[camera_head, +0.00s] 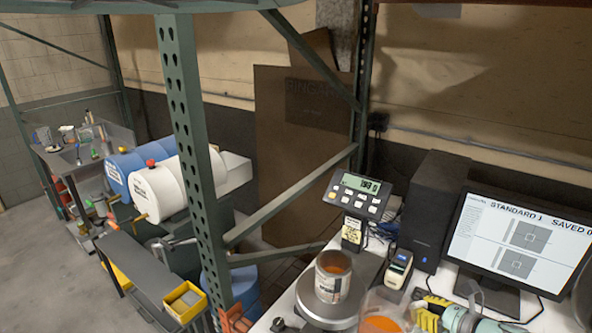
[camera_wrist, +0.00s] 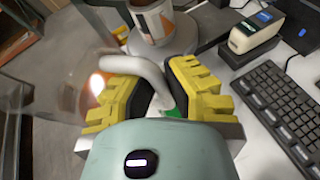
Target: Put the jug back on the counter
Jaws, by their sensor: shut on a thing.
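The jug (camera_head: 384,318) is clear with orange liquid in it, cut off by the bottom edge of the head view. In the wrist view its see-through body (camera_wrist: 68,92) is on the left, and its pale curved handle (camera_wrist: 140,66) runs between my yellow finger pads. My gripper (camera_wrist: 152,98) is shut on the handle; it also shows in the head view (camera_head: 434,308) to the right of the jug. The white counter (camera_wrist: 222,88) lies below. I cannot tell whether the jug's base touches it.
An open can (camera_head: 333,284) with orange contents stands on the round scale plate (camera_head: 307,311), close left of the jug. The scale display (camera_head: 357,195), a small label device (camera_head: 397,268), a black box (camera_head: 437,212) and a monitor (camera_head: 518,241) stand behind. A keyboard (camera_wrist: 285,107) lies at right.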

